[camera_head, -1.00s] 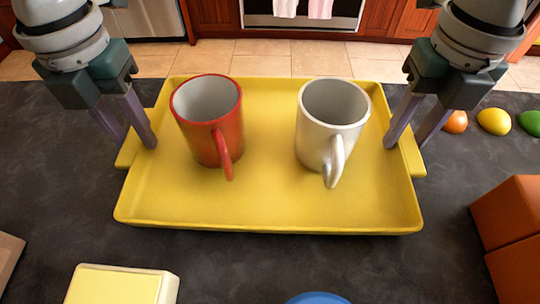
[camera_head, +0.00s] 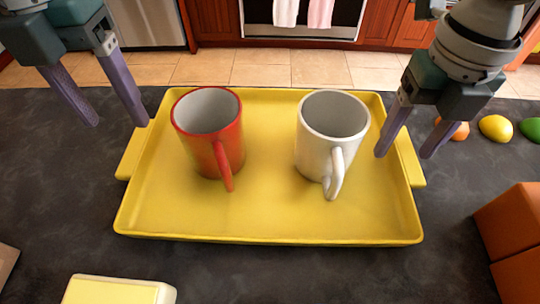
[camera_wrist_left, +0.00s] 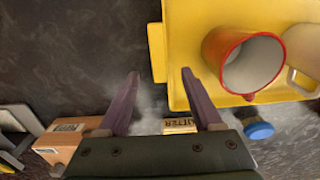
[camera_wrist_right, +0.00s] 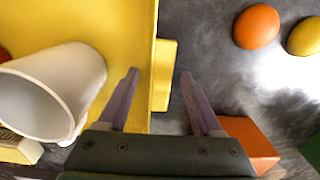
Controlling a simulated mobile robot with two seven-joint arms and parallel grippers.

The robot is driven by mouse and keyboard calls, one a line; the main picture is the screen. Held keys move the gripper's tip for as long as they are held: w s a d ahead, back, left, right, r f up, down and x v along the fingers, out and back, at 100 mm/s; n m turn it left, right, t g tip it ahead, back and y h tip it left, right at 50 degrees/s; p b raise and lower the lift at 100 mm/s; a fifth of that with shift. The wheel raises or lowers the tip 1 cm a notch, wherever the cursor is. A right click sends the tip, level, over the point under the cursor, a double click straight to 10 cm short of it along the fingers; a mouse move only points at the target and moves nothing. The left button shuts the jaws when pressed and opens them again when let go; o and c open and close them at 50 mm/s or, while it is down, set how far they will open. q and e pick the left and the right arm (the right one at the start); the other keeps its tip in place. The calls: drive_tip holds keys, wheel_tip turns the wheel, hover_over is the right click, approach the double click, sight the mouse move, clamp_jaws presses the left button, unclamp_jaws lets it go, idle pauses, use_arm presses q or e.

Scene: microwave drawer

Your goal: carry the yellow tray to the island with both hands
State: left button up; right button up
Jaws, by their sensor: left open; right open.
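The yellow tray (camera_head: 270,215) lies on a dark countertop, with a red mug (camera_head: 210,135) on its left half and a white mug (camera_head: 331,140) on its right half, both upright. My left gripper (camera_head: 118,124) is open and empty, raised beyond the tray's left end; the left wrist view shows the tray's left handle (camera_wrist_left: 157,52) near its fingers. My right gripper (camera_head: 405,156) is open at the tray's right end, its fingers on either side of the right rim in the head view. The right wrist view shows the right handle (camera_wrist_right: 164,75) between the fingertips, apparently ungripped.
Orange, yellow and green round items (camera_head: 495,128) lie on the counter at the right. Orange-brown boxes (camera_head: 510,225) stand at the right front, and a pale yellow block (camera_head: 118,290) at the left front.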

drive_tip(key=shift+r, duration=0.25)
use_arm(q)
wheel_tip(320, 180, up, 6)
drive_tip(key=shift+f, duration=0.1)
use_arm(e)
wheel_tip(320, 180, up, 12)
drive_tip(key=shift+f, duration=0.2)
